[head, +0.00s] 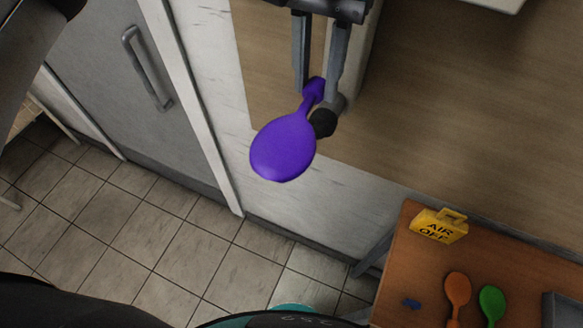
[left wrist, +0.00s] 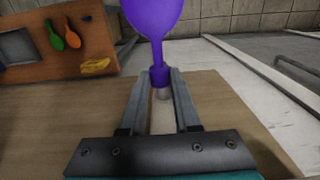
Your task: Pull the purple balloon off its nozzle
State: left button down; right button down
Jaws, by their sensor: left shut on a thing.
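The purple balloon (head: 284,148) is flat and uninflated, with a round body and a narrow neck. My left gripper (head: 316,92) reaches down from the top of the head view and is shut on the balloon's neck end. In the left wrist view the balloon (left wrist: 152,14) extends away beyond the fingertips (left wrist: 161,76), its mouth between them. A dark round knob (head: 323,122) shows beside the neck in the head view. I cannot tell whether the mouth is still around the nozzle. My right gripper is not in view.
A wooden table (head: 400,262) at lower right holds a yellow "AIR OFF" sign (head: 439,226), an orange balloon (head: 457,290), a green balloon (head: 492,302), a small blue piece (head: 411,304) and a grey tray (head: 562,310). A grey door (head: 125,85) stands left. Tiled floor is open below.

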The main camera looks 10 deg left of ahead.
pick_arm(q)
jog(key=shift+r+p, duration=1.35)
jog(key=shift+r, duration=1.4)
